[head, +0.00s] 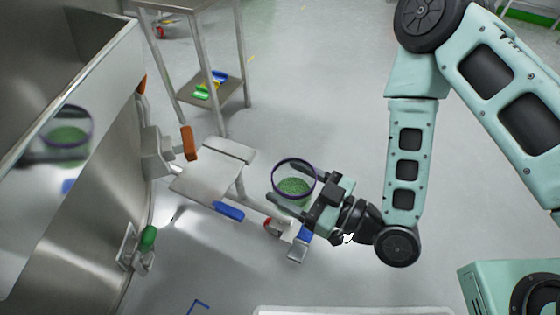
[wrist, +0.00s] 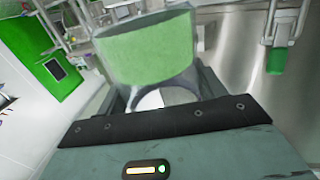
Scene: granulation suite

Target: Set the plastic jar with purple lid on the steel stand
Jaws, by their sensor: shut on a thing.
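The plastic jar (head: 294,187) is clear, with green granules inside and a purple ring around its top. My gripper (head: 288,202) is shut on it and holds it up in the air, right of a flat steel plate. In the wrist view the jar (wrist: 152,48) stands between the fingers, with a dark ring near the palm. A steel stand (head: 204,82) with legs and a lower shelf is at the back left, apart from the jar; its top is partly cut off by the frame edge. I cannot tell whether the nearer steel plate (head: 205,183) is part of another stand.
A large shiny steel machine (head: 75,220) fills the left side and reflects the jar. Orange (head: 189,143), green (head: 148,237) and blue (head: 229,211) handles stick out near it. Colored items (head: 207,88) lie on the stand's lower shelf. The grey floor (head: 310,90) behind the jar is clear.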

